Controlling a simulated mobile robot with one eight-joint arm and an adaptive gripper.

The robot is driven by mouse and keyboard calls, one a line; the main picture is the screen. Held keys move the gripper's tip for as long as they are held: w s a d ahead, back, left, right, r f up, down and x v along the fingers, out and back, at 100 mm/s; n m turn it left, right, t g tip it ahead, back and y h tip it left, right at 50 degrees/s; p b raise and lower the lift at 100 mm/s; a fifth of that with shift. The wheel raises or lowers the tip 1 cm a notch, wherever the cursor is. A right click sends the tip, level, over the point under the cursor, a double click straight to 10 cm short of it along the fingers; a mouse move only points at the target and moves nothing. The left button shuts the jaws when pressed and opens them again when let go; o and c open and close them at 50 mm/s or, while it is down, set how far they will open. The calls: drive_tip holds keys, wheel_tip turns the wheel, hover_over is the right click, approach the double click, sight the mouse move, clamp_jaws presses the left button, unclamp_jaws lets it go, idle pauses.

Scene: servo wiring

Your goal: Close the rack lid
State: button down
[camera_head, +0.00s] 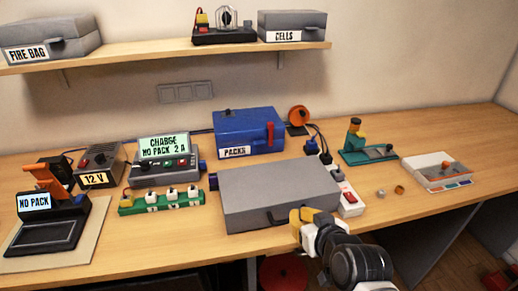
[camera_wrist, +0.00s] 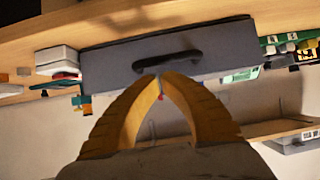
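The rack appears to be the wide grey case (camera_head: 278,187) in the middle of the bench in the head view. Its flat top looks level and down, but I cannot make out a lid seam. A dark handle (camera_wrist: 168,60) is on its grey front panel (camera_wrist: 110,70) in the wrist view. My gripper (camera_head: 297,217) is at the front right of the case, by the handle. In the wrist view its yellow fingertips (camera_wrist: 158,82) meet right at the handle's edge, with nothing visible between them. I cannot tell whether they touch the handle.
A blue PACKS box (camera_head: 249,133) stands behind the case. A green strip (camera_head: 162,201) and a charger (camera_head: 162,160) stand to its left. A white power strip (camera_head: 348,198) is close on its right. A shelf (camera_head: 170,57) runs above.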

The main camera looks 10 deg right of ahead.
drive_tip(key=shift+f+b, duration=0.8)
drive_tip(key=shift+f, duration=0.4)
drive_tip(key=shift+r, duration=0.1)
